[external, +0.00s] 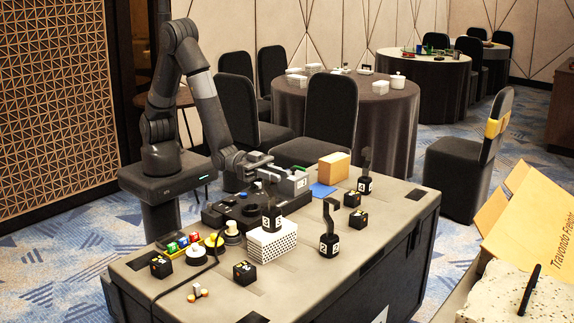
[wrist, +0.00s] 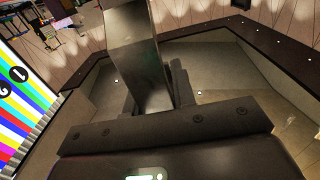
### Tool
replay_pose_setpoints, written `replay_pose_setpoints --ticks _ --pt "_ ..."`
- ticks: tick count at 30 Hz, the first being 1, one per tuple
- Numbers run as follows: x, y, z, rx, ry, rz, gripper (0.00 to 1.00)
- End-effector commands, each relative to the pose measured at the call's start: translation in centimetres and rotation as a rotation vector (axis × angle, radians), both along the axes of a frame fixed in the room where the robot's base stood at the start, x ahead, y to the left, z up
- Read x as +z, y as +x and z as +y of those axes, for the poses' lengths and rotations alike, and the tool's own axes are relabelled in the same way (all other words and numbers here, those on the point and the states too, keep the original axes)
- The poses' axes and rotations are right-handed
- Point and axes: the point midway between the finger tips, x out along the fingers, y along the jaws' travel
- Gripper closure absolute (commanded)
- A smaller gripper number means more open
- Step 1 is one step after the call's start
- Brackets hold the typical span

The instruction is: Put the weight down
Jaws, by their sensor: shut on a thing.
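My gripper (external: 264,168) is at the end of the arm, above the middle of the grey case top. It is shut on the dark upright handle of a black weight marked 3 (external: 272,219). In the wrist view a wide dark grey bar (wrist: 135,45) stands between my gripper's fingers (wrist: 153,90). The weight hangs upright at the top of a white dotted box (external: 272,241); I cannot tell whether it touches it. Two similar hooked weights stand on the case, one marked 2 (external: 329,244) and one further back (external: 364,185).
The front right of the top is clear.

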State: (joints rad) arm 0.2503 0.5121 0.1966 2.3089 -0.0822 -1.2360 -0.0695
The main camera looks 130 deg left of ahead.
Motion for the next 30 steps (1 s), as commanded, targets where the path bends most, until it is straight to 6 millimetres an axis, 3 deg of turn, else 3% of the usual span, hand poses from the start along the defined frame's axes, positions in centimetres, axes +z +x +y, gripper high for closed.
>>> replay_pose_setpoints --ticks 7,8,15,25,30 --pt "-0.1 0.1 0.0 0.001 0.000 -0.004 1.00" --pt "-0.3 0.0 0.0 0.000 0.000 0.001 0.75" --pt "-0.3 0.0 0.0 0.000 0.000 0.000 0.55" --pt "0.1 -0.1 0.0 0.000 0.000 -0.001 0.55" --pt "0.0 -2.7 0.0 0.001 0.000 0.002 0.55"
